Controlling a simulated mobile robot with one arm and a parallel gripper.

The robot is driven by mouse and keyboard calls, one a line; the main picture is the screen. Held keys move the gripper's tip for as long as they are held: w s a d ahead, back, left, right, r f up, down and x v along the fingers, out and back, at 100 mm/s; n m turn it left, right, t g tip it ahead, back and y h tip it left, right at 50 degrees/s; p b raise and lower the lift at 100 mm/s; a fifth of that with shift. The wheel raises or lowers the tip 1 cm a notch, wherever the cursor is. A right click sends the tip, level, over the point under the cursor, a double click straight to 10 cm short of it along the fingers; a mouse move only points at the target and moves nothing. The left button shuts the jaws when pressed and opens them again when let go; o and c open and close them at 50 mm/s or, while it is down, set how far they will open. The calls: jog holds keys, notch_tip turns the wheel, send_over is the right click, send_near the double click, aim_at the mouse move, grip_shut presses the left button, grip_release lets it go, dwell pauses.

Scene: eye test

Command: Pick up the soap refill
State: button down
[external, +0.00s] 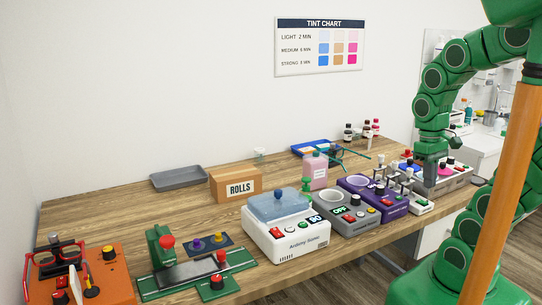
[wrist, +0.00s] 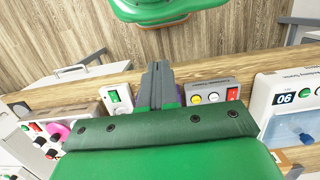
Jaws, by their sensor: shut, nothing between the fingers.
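A pink bottle (external: 315,172) with a pale label stands upright on the wooden table behind the white machine; it looks like the soap refill, but its label is too small to read. My gripper (external: 430,168) points down at the right end of the table, well to the right of the bottle and apart from it. In the wrist view my gripper (wrist: 157,72) has its fingers together with nothing between them. I do not make out the pink bottle in the wrist view.
A white warmer (external: 285,226), a grey unit (external: 345,214) and a purple unit (external: 373,196) line the table's front. A ROLLS box (external: 235,183) and grey tray (external: 178,179) stand left. Dark bottles (external: 366,130) stand at the back.

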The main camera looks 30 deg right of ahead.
jog(key=shift+c, duration=0.6)
grip_release()
